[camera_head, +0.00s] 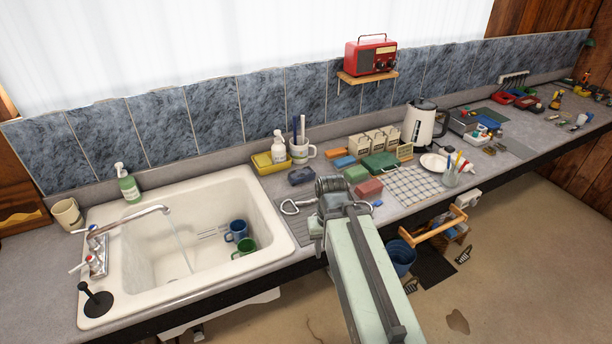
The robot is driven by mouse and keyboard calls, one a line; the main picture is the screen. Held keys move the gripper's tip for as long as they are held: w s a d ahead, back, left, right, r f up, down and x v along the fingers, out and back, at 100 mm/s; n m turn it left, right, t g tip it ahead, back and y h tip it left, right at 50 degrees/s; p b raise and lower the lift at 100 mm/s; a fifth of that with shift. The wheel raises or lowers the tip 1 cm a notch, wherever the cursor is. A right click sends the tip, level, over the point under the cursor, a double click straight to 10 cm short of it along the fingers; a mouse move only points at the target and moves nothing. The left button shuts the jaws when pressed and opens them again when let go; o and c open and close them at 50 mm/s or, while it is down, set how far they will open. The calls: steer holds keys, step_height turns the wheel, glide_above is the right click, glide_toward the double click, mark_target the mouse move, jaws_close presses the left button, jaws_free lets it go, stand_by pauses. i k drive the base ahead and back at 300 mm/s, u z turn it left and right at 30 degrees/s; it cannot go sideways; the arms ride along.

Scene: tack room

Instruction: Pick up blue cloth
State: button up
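A small flat blue piece (344,161), which looks like the blue cloth, lies on the counter among other coloured pieces. An orange piece is just behind it, and a green and a red one are to its right and front. My arm reaches up from the bottom of the view over the counter's front edge. My gripper (328,190) is at the arm's far end, in front of the blue piece and apart from it in the picture. Its fingers are not clear, so I cannot tell whether it is open or shut. The arm hides part of the counter.
The sink (185,240) with running water and mugs is on the left. A yellow tub (270,162), a white mug (302,152), a green piece (381,163), a red piece (369,189) and a kettle (421,124) crowd the counter. A checked cloth (412,186) lies right.

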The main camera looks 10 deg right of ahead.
mark_target(300, 176)
steer(key=z, duration=1.6)
steer(key=i, duration=0.9)
steer(key=u, duration=3.95)
steer(key=i, duration=1)
steer(key=z, duration=0.1)
